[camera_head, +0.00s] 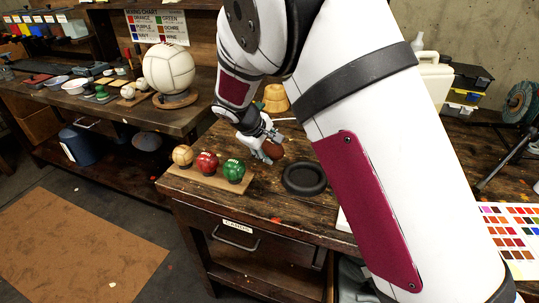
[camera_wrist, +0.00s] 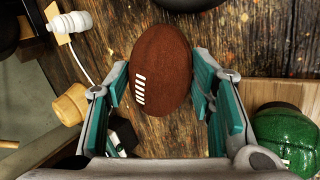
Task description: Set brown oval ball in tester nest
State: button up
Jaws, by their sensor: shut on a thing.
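The brown oval ball (camera_head: 273,151) is between the fingers of my gripper (camera_head: 265,149) over the wooden bench. In the wrist view the pebbled brown ball (camera_wrist: 160,68) with white laces sits upright between the teal-padded fingers of my gripper (camera_wrist: 161,88), which is shut on it. A black round dish with a raised rim (camera_head: 304,190), which looks like the tester nest, lies on the bench to the right of and nearer than the ball. It looks empty. A dark rounded edge (camera_wrist: 190,4) at the top of the wrist view may be the same dish.
Tan (camera_head: 183,156), red (camera_head: 207,163) and green (camera_head: 234,171) balls stand on a wooden board (camera_head: 205,184) left of the dish. The green ball (camera_wrist: 288,138) is close to my right finger in the wrist view. A yellowish wooden block (camera_head: 276,97) stands behind.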

jog(key=shift+s+f, duration=0.1)
jog(key=shift+f, duration=1.6)
jog(key=shift+f, duration=0.15)
jog(key=o, duration=1.2)
jog(key=shift+s+a+r, duration=0.1)
jog(key=shift+a+r, duration=0.05)
jog(key=shift+r, duration=0.25)
jog(key=v, duration=1.1)
jog(key=shift+s+r, duration=0.1)
jog(key=shift+r, duration=0.1)
